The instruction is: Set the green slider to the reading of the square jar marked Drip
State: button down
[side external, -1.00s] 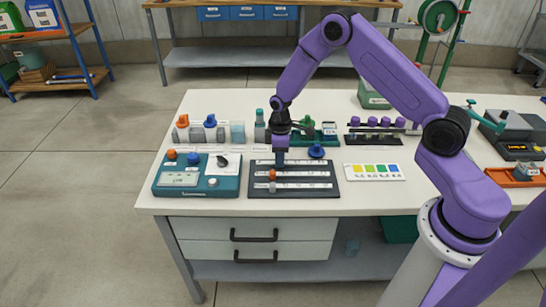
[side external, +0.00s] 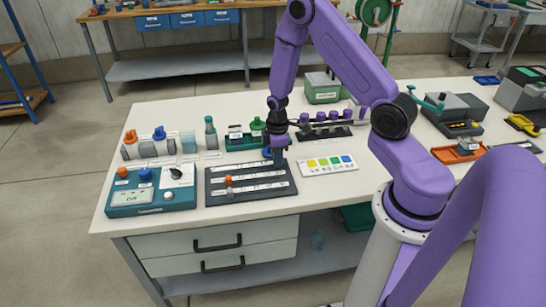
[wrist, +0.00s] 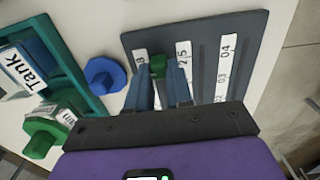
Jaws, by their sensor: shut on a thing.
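My gripper (wrist: 160,95) is shut on the green slider (wrist: 158,66), whose top shows between the fingertips in the wrist view. The slider sits on the dark slider board (side external: 275,192), which has three white numbered scales. In the side view my gripper (side external: 278,152) is at the board's back right end and hides the green slider. A jar marked Tank (wrist: 25,65) lies in view in the wrist view. I cannot read Drip on any jar; small labels are blurred.
A blue knob (wrist: 104,73) is close beside my gripper. A teal meter box (side external: 150,205) stands left of the board, a colour card (side external: 327,165) right. Several small jars and a green-capped bottle (side external: 211,138) stand behind. The table's front strip is clear.

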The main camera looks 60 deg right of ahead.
jog(key=shift+s+d, duration=0.2)
jog(key=c, duration=1)
grip_release()
jog(key=shift+w, duration=0.1)
jog(key=shift+a+r, duration=0.1)
jog(key=shift+r, duration=0.55)
notch_tip(320, 180, up, 16)
jog(key=shift+r, duration=0.1)
